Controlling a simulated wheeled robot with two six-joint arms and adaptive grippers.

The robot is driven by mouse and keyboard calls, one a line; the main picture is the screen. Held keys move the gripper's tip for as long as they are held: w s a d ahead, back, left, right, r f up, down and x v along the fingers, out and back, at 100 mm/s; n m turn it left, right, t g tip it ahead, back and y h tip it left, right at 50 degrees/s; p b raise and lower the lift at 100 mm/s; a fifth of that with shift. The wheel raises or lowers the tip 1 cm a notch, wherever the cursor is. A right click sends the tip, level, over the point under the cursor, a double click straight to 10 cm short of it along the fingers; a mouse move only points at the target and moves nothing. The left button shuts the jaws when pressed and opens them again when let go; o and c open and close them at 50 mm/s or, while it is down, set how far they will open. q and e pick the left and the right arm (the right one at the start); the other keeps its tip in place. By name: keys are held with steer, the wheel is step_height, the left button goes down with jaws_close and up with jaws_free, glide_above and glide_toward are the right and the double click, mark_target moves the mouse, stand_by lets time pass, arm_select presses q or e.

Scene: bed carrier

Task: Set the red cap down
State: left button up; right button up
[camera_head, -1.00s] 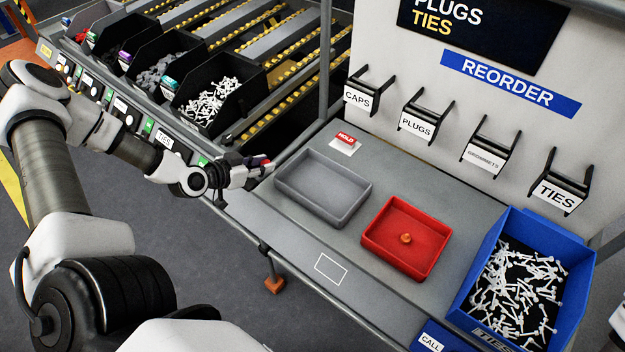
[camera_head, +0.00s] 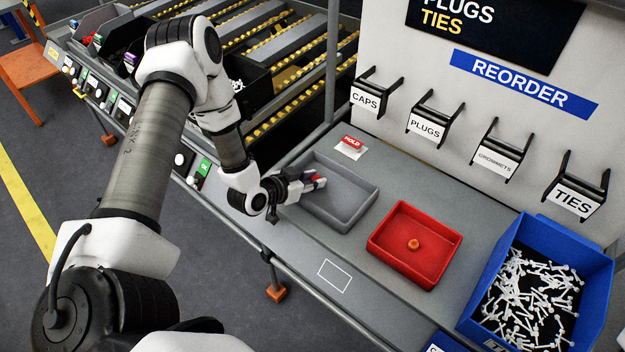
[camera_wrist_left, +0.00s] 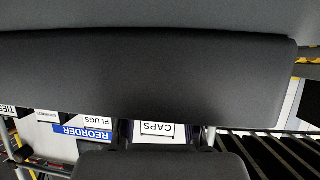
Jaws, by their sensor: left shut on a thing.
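My left gripper (camera_head: 314,182) is shut on the small red cap (camera_head: 317,178), which shows between its fingertips. It is over the left end of the grey tray (camera_head: 356,222); I cannot tell its exact height above the tray. The grey tray looks empty where I can see it. In the left wrist view, dark gripper parts (camera_wrist_left: 150,75) fill most of the picture, and the cap cannot be made out. My right gripper is not in view.
A red tray (camera_head: 385,252) holding a small orange piece (camera_head: 414,244) stands right of the grey tray. A blue bin (camera_head: 480,300) of white ties is farther right. A red HOLD tag (camera_head: 352,142) lies behind the grey tray. Label hooks (camera_head: 365,98) jut from the back panel.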

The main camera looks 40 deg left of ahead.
arm_select(q)
steer(key=shift+a+f, duration=0.1)
steer(key=shift+f, duration=0.3)
steer(key=o, duration=0.7)
